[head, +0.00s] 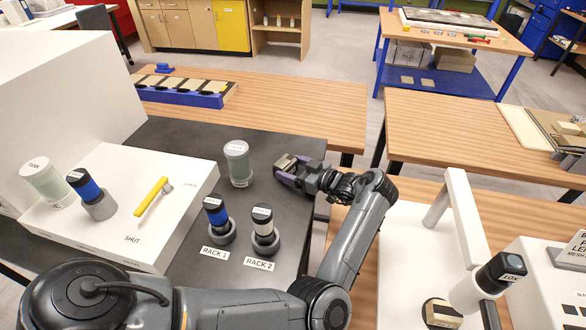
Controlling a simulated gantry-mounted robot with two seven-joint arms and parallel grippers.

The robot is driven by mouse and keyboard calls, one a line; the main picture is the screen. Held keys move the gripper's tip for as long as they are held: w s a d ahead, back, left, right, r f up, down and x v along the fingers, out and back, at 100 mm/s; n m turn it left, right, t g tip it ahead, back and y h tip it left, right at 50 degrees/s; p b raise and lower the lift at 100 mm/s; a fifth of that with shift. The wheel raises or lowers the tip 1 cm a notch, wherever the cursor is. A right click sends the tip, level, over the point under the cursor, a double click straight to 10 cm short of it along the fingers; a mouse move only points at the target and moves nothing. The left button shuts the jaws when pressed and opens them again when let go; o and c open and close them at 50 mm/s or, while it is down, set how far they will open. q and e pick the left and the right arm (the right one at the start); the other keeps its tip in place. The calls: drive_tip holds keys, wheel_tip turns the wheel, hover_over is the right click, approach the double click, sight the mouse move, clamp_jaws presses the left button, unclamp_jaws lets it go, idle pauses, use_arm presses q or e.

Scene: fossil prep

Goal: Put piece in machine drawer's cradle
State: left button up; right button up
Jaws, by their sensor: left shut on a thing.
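My left gripper (287,174) is shut on a small grey-beige piece (285,162), held over the right edge of the dark bench top. The fingers partly cover the piece, and the gripper points left. A large white machine (60,95) stands at the left. Its low white front deck (115,175) carries a yellow lever (151,196) between the words OPEN and SHUT. I cannot make out an open drawer or a cradle. My right gripper is not in view.
Rack 1 (222,238) and Rack 2 (266,246) hold capped cylinders, near a grey-green jar (238,165). Two more cylinders stand on the deck. A blue tray (205,100) lies on the wooden table behind. A white stand with a 10X tube (480,290) is at right.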

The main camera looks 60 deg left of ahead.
use_arm(q)
drive_tip(key=o, duration=1.4)
drive_tip(key=shift+f, duration=0.1)
